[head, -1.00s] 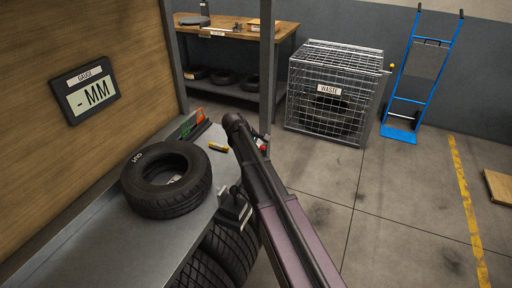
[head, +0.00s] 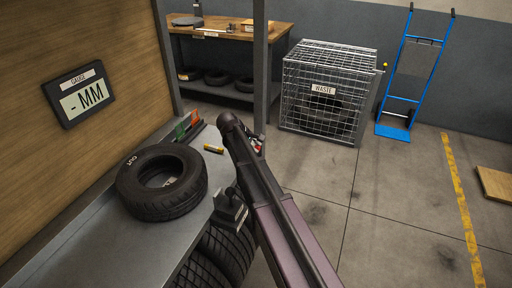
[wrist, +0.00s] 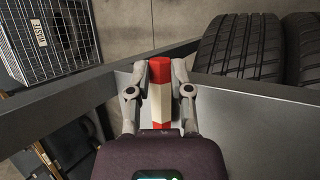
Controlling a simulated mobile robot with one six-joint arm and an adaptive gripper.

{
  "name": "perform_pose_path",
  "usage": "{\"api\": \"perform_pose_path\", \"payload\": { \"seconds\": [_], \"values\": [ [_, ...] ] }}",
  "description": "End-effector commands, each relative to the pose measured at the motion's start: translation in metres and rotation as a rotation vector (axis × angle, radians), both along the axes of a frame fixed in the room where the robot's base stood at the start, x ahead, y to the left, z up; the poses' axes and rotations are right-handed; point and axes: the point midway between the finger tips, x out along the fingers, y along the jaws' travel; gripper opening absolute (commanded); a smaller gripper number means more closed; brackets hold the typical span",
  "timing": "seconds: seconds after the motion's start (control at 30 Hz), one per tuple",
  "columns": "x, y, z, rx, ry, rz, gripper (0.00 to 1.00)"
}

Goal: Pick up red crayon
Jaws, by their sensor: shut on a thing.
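In the wrist view my gripper (wrist: 160,80) is shut on the red crayon (wrist: 160,70), which has red ends and a pale band in the middle. The crayon lies lengthwise between the two fingers, over the grey bench surface (wrist: 230,105). I cannot tell whether it touches the bench. In the head view my arm hides most of the gripper and the crayon.
A tyre (head: 162,182) lies on the grey bench, with a yellow crayon (head: 214,149) and a rack of green and orange items (head: 187,126) beyond it. More tyres (head: 226,252) stand below the bench edge. A wire waste cage (head: 328,92) stands on the floor.

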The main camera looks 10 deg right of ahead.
Motion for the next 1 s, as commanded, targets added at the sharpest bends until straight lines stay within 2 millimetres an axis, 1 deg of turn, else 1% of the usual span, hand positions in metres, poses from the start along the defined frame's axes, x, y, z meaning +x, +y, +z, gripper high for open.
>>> {"api": "perform_pose_path", "payload": {
  "seconds": [0.03,0.37,0.4,0.43,0.5,0.7,0.9,1.0],
  "values": [
    [0.0,0.0,0.005,0.0,0.0,0.0,0.0],
    [0.0,0.0,0.033,0.0,0.0,0.0,0.0],
    [-0.002,0.0,0.036,0.0,0.0,0.0,0.0],
    [-0.015,-0.003,0.033,0.0,0.0,0.0,0.0],
    [-0.032,-0.006,0.033,0.0,0.0,0.0,0.0],
    [-0.078,-0.017,0.038,0.0,0.0,0.0,0.0],
    [-0.118,-0.025,0.041,0.0,0.0,0.0,0.0],
    [-0.133,-0.029,0.043,0.0,0.001,0.001,0.0]
  ]
}}
